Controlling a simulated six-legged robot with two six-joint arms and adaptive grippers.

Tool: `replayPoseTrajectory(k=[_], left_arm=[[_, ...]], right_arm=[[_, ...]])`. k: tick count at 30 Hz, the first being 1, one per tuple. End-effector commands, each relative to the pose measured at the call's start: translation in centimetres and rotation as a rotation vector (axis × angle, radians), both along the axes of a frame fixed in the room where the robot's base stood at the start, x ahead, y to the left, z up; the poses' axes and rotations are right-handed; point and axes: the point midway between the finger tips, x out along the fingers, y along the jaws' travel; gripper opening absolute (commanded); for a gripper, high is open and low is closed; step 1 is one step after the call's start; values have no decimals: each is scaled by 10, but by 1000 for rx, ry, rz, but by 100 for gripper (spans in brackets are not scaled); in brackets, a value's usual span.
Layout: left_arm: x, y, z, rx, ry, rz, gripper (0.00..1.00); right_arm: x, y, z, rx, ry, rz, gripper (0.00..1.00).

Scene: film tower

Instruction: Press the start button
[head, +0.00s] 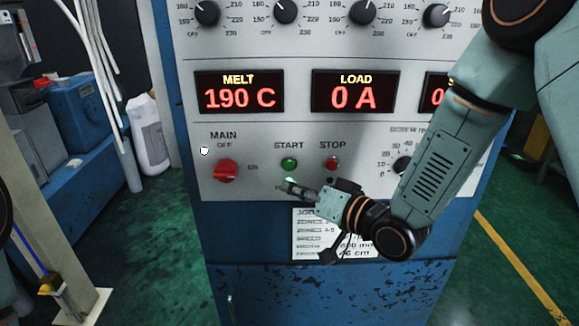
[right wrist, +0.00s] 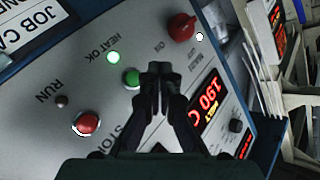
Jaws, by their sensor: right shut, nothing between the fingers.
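The green start button (head: 289,163) is on the grey control panel, under the word START. It also shows in the right wrist view (right wrist: 131,77), just left of my fingertips. My right gripper (head: 284,185) is shut and empty, with its tips just below the start button in the head view. In the right wrist view the closed fingertips (right wrist: 161,70) lie beside the button; whether they touch the panel I cannot tell. My left gripper is not in view.
The red stop button (head: 331,162) is right of start, and the red main knob (head: 224,171) is left. The melt display (head: 239,92) reads 190 C; the load display (head: 353,91) reads 0 A.

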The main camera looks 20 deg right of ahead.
Motion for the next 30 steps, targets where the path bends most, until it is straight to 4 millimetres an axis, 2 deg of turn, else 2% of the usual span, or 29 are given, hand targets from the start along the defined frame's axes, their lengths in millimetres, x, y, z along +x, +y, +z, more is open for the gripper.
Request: replayPoseTrajectory(k=[6,12,30], left_arm=[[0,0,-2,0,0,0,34],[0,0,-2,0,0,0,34],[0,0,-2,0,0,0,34]], right_arm=[[26,-8,-1,0,0,-1,0],[41,-12,-1,-1,0,1,0],[46,-13,-1,0,2,0,0]])
